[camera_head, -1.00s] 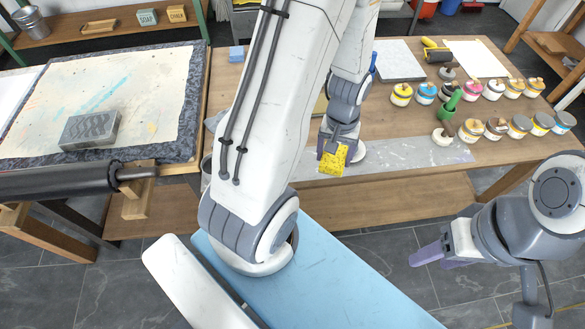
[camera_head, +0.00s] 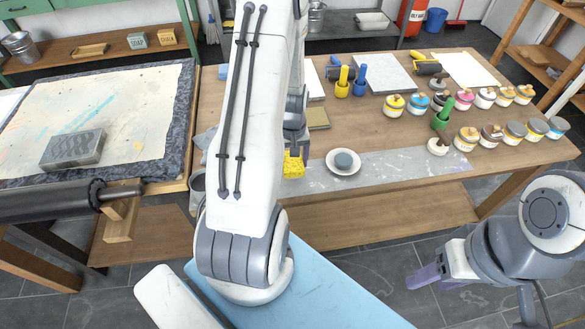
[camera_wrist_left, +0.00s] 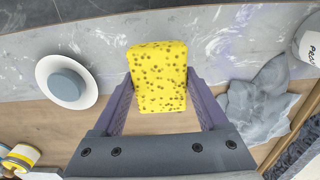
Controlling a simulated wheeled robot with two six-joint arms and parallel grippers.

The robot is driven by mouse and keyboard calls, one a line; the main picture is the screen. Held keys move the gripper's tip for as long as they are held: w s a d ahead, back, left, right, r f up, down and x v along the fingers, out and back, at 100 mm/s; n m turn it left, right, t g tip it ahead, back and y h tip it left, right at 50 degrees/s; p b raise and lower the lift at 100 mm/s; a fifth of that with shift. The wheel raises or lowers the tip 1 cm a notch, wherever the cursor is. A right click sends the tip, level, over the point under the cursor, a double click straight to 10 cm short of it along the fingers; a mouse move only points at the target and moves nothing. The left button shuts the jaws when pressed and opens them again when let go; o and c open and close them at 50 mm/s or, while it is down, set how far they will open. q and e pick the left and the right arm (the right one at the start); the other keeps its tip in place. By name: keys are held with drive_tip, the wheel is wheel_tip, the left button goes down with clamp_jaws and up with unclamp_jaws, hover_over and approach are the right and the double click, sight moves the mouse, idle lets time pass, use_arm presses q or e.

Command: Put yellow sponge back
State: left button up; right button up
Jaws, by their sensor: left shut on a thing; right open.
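The yellow sponge (camera_head: 294,164) is held in my left gripper (camera_head: 293,151), above the front part of the wooden table. In the left wrist view the sponge (camera_wrist_left: 158,78) sits between the two purple fingers of my left gripper (camera_wrist_left: 160,95), which are shut on it. A white dish (camera_head: 343,162) with a grey-blue round piece in it stands to the right of the sponge; it also shows in the left wrist view (camera_wrist_left: 67,82). My right gripper (camera_head: 425,277) is open and empty, low at the right, apart from the table. My left arm hides part of the table.
A grey crumpled cloth (camera_wrist_left: 258,102) and a can (camera_wrist_left: 308,45) lie to the right in the wrist view. Several ink jars (camera_head: 484,98) stand at the table's right. Yellow and blue holders (camera_head: 350,85) stand behind. The grey strip (camera_head: 400,165) right of the dish is mostly clear.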

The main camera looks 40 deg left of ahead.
sight(292, 169)
use_arm(q)
drive_tip(key=shift+w+f, duration=0.1)
drive_tip(key=shift+f, duration=1.95)
drive_tip(key=shift+f, duration=0.1)
drive_tip(key=shift+f, duration=0.15)
drive_tip(key=o, duration=1.1)
drive_tip(key=shift+r, duration=0.2)
